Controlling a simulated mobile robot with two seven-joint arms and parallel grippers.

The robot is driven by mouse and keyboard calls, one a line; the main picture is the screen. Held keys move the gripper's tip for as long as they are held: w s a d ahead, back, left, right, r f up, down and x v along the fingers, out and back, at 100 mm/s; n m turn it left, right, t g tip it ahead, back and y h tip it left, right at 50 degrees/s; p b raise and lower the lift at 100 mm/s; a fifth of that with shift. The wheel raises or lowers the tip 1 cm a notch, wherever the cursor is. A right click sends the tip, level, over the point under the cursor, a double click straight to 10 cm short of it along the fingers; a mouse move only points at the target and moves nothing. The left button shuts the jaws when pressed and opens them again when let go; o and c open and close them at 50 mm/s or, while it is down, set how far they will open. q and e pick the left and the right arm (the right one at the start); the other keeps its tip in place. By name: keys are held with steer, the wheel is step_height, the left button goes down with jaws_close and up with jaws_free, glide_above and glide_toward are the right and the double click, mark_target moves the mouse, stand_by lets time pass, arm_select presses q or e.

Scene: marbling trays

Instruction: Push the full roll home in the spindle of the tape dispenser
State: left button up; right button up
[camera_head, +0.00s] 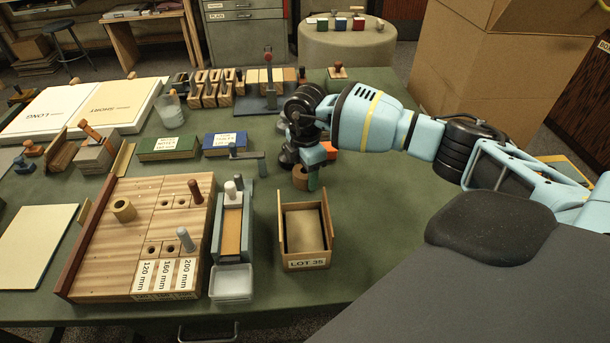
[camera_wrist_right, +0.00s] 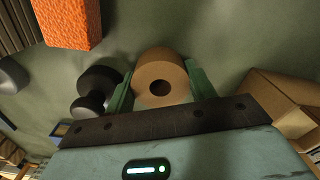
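A brown cardboard-coloured roll (camera_head: 300,180) with a round hole sits under my right gripper (camera_head: 305,172), right of the middle of the green table. In the right wrist view the roll (camera_wrist_right: 161,78) lies between the two green fingers of the gripper (camera_wrist_right: 160,85), and both seem to touch its sides. I cannot tell whether the roll rests on the table. A blue-grey stand (camera_head: 232,225) with a wooden strip, a white knob and a grey arm stands to the left; I cannot tell whether it is the tape dispenser. No spindle is clearly visible. My left gripper is not in view.
An orange block (camera_wrist_right: 68,20) and a dark knobbed piece (camera_wrist_right: 95,90) are close to the gripper.

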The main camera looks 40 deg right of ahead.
steer(key=c, duration=0.5)
steer(key=shift+r, duration=0.1)
